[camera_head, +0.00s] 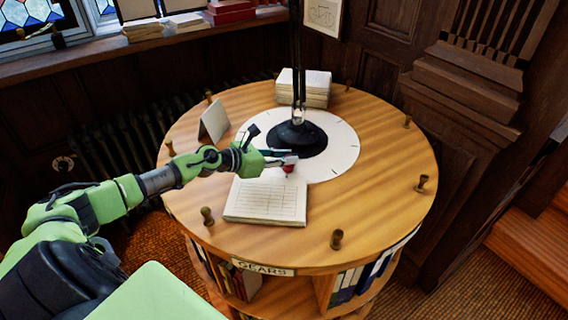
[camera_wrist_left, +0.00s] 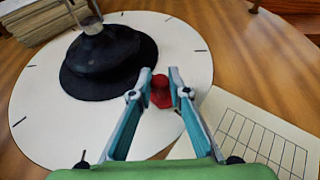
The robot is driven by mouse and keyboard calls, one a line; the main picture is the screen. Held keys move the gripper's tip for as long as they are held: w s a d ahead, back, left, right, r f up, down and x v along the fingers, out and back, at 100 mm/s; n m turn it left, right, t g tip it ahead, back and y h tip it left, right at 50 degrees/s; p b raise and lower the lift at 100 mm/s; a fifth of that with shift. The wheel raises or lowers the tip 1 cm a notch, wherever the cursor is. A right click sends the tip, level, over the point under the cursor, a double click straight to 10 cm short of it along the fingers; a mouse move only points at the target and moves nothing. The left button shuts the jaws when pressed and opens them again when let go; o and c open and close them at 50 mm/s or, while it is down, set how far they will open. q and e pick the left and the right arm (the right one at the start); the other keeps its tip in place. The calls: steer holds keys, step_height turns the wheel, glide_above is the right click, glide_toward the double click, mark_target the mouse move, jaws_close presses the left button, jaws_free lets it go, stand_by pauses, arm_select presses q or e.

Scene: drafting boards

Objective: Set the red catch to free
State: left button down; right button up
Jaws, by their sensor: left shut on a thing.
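The red catch (camera_head: 287,169) is a small red knob on the round wooden table, at the near edge of the white dial (camera_head: 341,156). In the left wrist view the red catch (camera_wrist_left: 161,92) sits between the fingertips of my left gripper (camera_wrist_left: 160,84). My left gripper (camera_head: 291,160) reaches in from the left and is shut on the catch. The fingers partly hide the catch in the head view. Any marking beside it that names its setting cannot be read. My right gripper is in neither view.
A black round base (camera_head: 298,139) with an upright post stands on the dial. A ruled pad (camera_head: 265,201) lies just in front of the catch. A card (camera_head: 213,121) stands at left, and a stack of papers (camera_head: 304,88) lies behind. Several wooden pegs line the table rim.

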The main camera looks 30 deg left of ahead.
arm_select(q)
steer(key=shift+w+a+r, duration=0.1)
steer(key=shift+a+r, duration=0.05)
steer(key=shift+r, duration=0.05)
steer(key=c, duration=2)
jaws_free()
steer(key=shift+o, duration=0.5)
steer(key=shift+w+f, duration=0.1)
steer(key=shift+f, duration=0.05)
steer(key=shift+v, duration=5.95)
steer(key=shift+f, duration=0.1)
